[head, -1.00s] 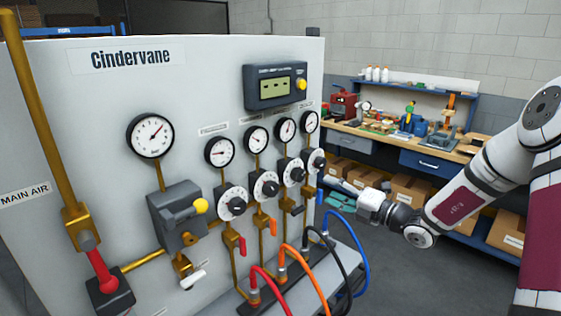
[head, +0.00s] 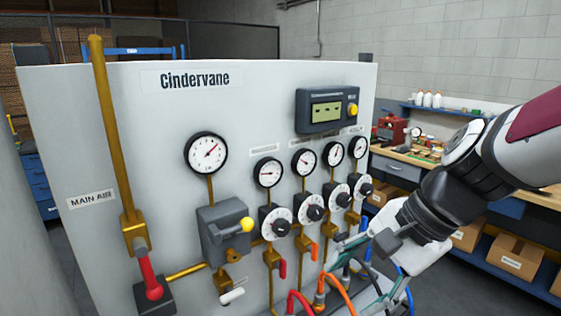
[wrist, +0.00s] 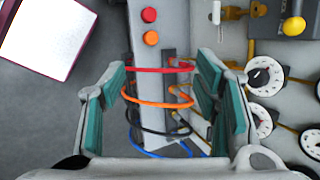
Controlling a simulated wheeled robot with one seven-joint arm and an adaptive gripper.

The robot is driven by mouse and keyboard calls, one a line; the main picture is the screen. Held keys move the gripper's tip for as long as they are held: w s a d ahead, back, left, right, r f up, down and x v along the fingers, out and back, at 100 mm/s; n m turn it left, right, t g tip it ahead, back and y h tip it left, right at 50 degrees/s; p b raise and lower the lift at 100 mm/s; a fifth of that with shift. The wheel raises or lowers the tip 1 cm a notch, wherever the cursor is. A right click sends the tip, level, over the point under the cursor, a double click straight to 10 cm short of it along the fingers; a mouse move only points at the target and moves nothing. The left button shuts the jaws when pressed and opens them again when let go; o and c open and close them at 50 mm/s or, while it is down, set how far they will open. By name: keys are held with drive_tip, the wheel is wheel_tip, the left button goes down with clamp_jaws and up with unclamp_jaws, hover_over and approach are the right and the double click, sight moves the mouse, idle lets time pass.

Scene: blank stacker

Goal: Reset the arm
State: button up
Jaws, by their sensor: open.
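My arm (head: 450,190) reaches in from the right in the head view. My gripper (head: 366,284) is at the panel's lower right, in front of the hoses. In the wrist view my gripper (wrist: 175,95) is open, with its teal-padded fingers wide apart and nothing held. Red (wrist: 160,70), orange (wrist: 150,103) and black hoses show between and beyond the fingers, with a blue hose lower down. I cannot tell whether the fingers touch any hose.
The white Cindervane panel (head: 120,110) fills the left and middle, with gauges, dark regulator knobs (head: 281,228), a yellow-knobbed valve (head: 225,232) and a red main-air handle (head: 150,278). A workbench (head: 405,158) with boxes below stands behind at right. Grey floor (wrist: 45,125) is open beside the panel.

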drive_tip(key=s+d+r+n+t+h, duration=0.3)
drive_tip(key=s+d+n, duration=0.4)
drive_tip(key=n, duration=0.4)
drive_tip(key=shift+s+d+r+h, duration=0.25)
drive_tip(key=shift+s+r+h, duration=0.55)
drive_tip(key=shift+h, duration=0.3)
